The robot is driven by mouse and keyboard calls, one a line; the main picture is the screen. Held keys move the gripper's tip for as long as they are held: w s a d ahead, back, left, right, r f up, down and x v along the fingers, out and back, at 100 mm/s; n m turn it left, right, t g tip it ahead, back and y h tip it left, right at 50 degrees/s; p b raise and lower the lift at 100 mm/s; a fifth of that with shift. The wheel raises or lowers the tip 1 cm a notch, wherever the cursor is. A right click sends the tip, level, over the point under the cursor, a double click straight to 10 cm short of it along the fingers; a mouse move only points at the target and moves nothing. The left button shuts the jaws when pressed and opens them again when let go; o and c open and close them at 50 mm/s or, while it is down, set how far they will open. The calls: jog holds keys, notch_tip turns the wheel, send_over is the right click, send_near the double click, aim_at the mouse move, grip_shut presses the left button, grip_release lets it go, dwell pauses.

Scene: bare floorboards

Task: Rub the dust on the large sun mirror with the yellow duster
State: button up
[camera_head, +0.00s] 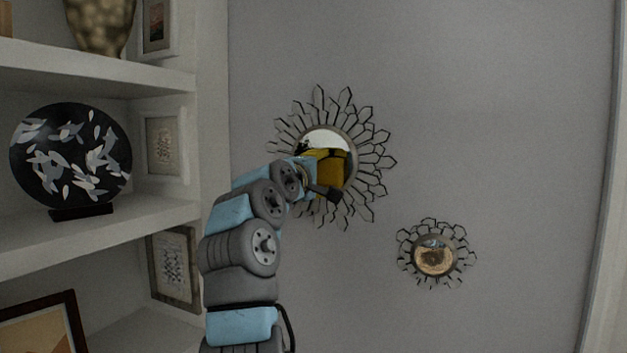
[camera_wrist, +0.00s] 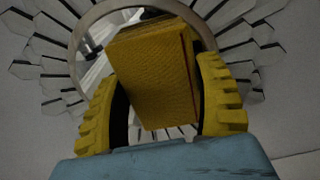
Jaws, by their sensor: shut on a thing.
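The large sun mirror (camera_head: 326,141) hangs on the grey wall, round with dark petal-like rays. In the wrist view its pale rim (camera_wrist: 83,22) and rays surround the duster. In the head view the duster (camera_head: 331,165) covers the mirror's lower right part. I cannot tell whether it touches the glass. No dust can be made out on the visible glass.
A smaller sun mirror (camera_head: 435,256) hangs lower right on the wall. White shelves (camera_head: 95,68) at the left hold a black decorated plate (camera_head: 70,155), a gold vase (camera_head: 101,22) and several framed pictures (camera_head: 164,146). The wall around the mirrors is bare.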

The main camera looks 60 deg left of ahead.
aim_at(339, 174)
jog(key=shift+w+d+f, duration=0.1)
jog(key=shift+w+d, duration=0.2)
jog(key=shift+d, duration=0.1)
jog(key=shift+w+b, duration=0.1)
jog(key=shift+b, duration=0.2)
jog(key=shift+w+d+f+b, duration=0.15)
jog(key=shift+w+d+b, duration=0.3)
jog(key=shift+d+b, duration=0.3)
jog(key=shift+w+d+r+b, duration=0.1)
jog(key=shift+w+d+b, duration=0.15)
jog(key=shift+d, duration=0.15)
jog(key=shift+w+d+r+b, duration=0.15)
jog(key=shift+d+b, duration=0.1)
jog(key=shift+d, duration=0.15)
jog(key=shift+a, duration=0.15)
